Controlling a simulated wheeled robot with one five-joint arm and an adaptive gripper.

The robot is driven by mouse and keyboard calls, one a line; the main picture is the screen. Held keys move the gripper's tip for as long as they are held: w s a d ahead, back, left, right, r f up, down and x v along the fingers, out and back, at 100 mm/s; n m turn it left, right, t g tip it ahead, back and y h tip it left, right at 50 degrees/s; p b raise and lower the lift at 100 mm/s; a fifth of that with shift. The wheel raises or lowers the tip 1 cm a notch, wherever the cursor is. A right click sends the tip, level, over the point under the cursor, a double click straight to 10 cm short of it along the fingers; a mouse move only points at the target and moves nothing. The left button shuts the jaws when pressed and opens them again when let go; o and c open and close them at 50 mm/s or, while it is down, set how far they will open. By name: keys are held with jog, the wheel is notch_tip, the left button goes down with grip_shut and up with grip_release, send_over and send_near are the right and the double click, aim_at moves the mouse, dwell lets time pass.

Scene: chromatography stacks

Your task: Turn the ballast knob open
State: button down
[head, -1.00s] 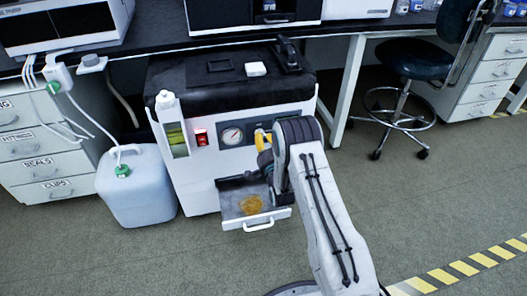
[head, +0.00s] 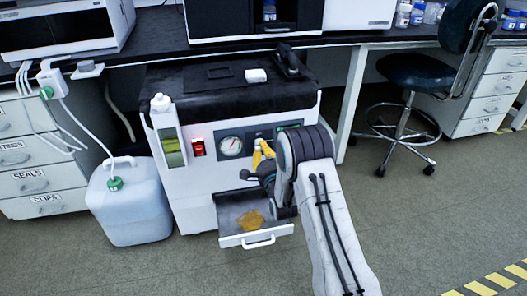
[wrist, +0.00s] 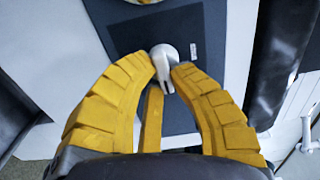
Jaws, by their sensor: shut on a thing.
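The ballast knob (wrist: 161,54) is a pale grey round knob with a pointer, on a dark panel on the pump's white front. In the wrist view its pointer runs down toward my palm, slightly to the right. My gripper (wrist: 166,78), with yellow ribbed fingers, is shut on the knob, one fingertip on each side. A third yellow finger shows below it. In the head view my gripper (head: 263,153) is at the pump's front (head: 197,190), right of the gauge (head: 231,146). My gripper and wrist hide the knob there.
A pulled-out tray (head: 227,240) with a brown stain is below my gripper. A red switch (head: 198,147) is left of the gauge. A white jug (head: 130,210) stands left of the pump, a stool (head: 413,75) to the right.

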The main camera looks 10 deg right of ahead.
jog(key=shift+a+m, duration=0.15)
jog(key=shift+m, duration=0.15)
dwell(0.4)
jog(key=c, duration=1.4)
grip_release()
jog(key=shift+o, duration=1.4)
jog(key=s, duration=1.2)
